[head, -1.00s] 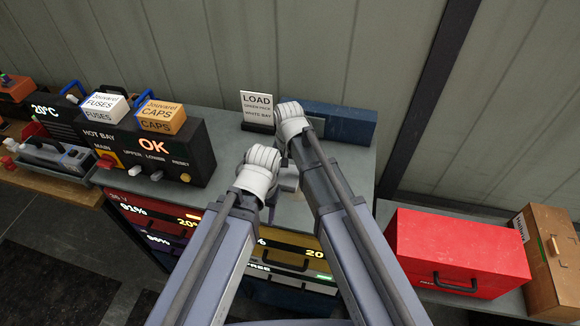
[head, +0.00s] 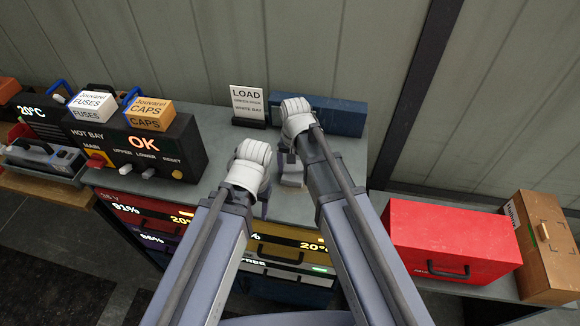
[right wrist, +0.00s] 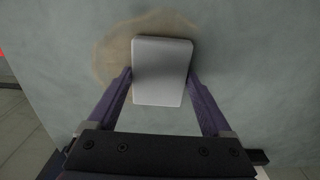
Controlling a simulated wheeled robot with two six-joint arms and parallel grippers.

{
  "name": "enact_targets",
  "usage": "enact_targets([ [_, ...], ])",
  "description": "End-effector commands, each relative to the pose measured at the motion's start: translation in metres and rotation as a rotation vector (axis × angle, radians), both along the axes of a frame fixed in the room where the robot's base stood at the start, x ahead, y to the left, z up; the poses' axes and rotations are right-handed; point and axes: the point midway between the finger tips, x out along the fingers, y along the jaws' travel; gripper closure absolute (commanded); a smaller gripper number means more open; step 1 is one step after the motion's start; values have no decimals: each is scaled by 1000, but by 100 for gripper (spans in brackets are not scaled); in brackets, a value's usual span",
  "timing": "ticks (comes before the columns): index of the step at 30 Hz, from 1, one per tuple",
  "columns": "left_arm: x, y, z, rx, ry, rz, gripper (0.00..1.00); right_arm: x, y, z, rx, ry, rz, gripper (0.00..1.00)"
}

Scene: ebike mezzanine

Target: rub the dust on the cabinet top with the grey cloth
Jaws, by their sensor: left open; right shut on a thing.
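The grey cloth (right wrist: 162,72) is a pale folded pad, lying flat on or just over the cabinet top (right wrist: 240,80). My right gripper (right wrist: 160,80) is shut on its two sides. A tan dust patch (right wrist: 113,52) shows around the cloth's left and far edges; the cloth hides its middle. In the head view the cloth (head: 292,173) shows partly between my arms, below my right gripper (head: 291,158), and I cannot make out the dust. My left gripper (head: 262,203) is open and empty over the cabinet top's front part, left of the cloth.
A LOAD sign (head: 248,101) and a blue case (head: 335,117) stand at the back of the cabinet top. A black control box (head: 135,150) with two small boxes is at left. A red case (head: 450,237) and wooden box (head: 547,255) stand at right.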

Motion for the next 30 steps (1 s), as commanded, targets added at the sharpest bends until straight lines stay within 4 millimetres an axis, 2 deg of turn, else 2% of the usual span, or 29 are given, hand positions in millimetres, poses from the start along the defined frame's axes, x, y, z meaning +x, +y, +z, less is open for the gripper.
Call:
enact_targets([
  [9, 0, 0, 1, 0, 0, 0, 41, -9, -27, 1, -5, 1, -4, 60],
  [20, 0, 0, 1, 0, 0, 0, 41, -10, -33, 1, -1, 0, -1, 60],
  [30, 0, 0, -2, 0, 0, 0, 41, -18, -59, -2, -2, 1, -3, 60],
])
